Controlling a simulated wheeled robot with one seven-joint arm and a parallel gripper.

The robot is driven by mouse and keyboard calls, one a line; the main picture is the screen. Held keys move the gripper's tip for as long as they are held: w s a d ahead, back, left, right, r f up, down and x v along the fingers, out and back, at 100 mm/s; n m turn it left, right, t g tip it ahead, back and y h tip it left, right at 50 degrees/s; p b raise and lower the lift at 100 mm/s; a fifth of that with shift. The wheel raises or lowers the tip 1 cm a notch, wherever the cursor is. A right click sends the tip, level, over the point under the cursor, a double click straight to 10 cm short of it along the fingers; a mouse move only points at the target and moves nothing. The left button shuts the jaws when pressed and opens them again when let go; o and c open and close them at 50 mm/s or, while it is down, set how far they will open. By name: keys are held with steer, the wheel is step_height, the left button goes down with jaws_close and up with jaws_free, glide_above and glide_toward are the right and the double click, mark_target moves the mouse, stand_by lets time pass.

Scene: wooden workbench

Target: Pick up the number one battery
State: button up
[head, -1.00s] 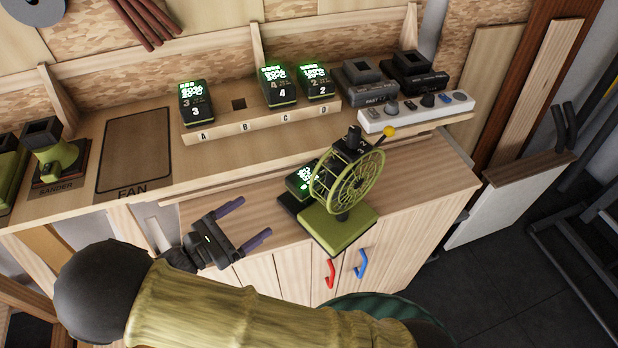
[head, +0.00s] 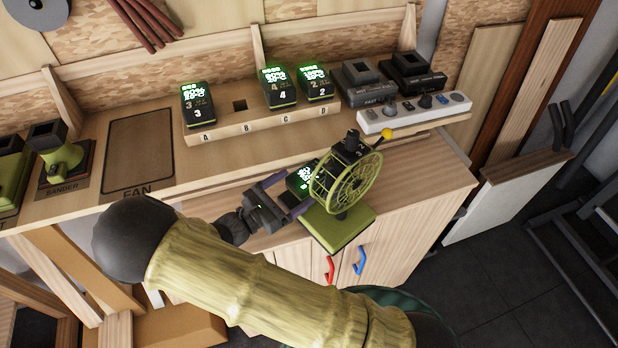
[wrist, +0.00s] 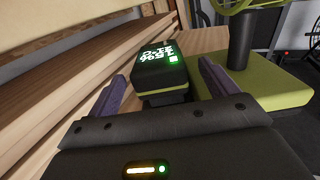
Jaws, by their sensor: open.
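A black battery (head: 303,177) with a lit green display sits low at the left side of the green fan (head: 345,185), on the lower wooden top. I cannot read its number; the wrist view shows a percentage and temperature on its display (wrist: 162,60). My gripper (head: 287,193) is open, directly left of this battery. In the wrist view the battery stands just ahead, between the two purple fingers (wrist: 160,82), with the right finger close to the green fan base (wrist: 260,85). I cannot tell whether the fingers touch it.
Batteries marked 3 (head: 198,105), 4 (head: 278,87) and 2 (head: 315,82) stand in a lettered wooden rack (head: 240,126); slot B is empty. Two black chargers (head: 362,82) and a white power strip (head: 415,112) are right of it. The shelf edge runs close behind my gripper.

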mark_target(307, 179)
steer(key=p+x, duration=0.1)
steer(key=x, duration=0.3)
steer(key=shift+w+d, duration=0.25)
steer(key=shift+w, duration=0.1)
steer(key=shift+w+d+p, duration=0.15)
steer(key=shift+d+p, duration=0.15)
steer(key=shift+a, duration=0.15)
steer(key=c, duration=1.3)
